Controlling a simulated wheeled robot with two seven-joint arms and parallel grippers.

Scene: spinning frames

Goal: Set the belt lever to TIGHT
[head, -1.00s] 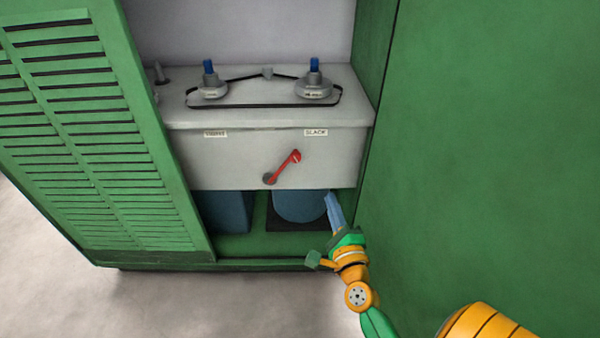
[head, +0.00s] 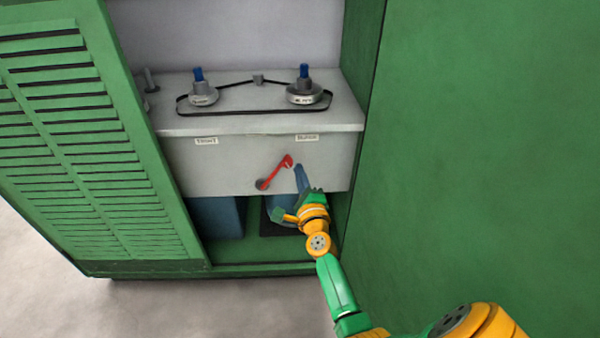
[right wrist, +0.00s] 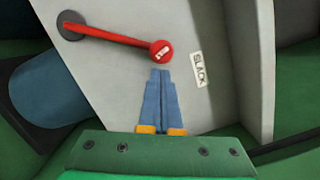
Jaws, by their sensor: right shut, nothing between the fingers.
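The red belt lever (head: 275,172) is on the front of the grey box (head: 215,165). It slants up and right from its dark pivot, toward the SLACK label (head: 306,137). The other label (head: 206,141), at the left, is too blurred to read now. My right gripper (head: 299,170) is shut and empty, just right of the lever's knob. In the right wrist view the red lever (right wrist: 115,36) ends in a round knob just beyond the blue fingertips (right wrist: 161,72), and the SLACK label (right wrist: 201,70) is to the right. I cannot tell whether they touch. My left gripper is not seen.
Two pulleys with blue tops (head: 203,92) and a black belt (head: 250,111) are on top of the box. A green louvred panel (head: 95,150) stands at the left and a green wall (head: 470,130) at the right. Blue containers (head: 218,215) stand below the box.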

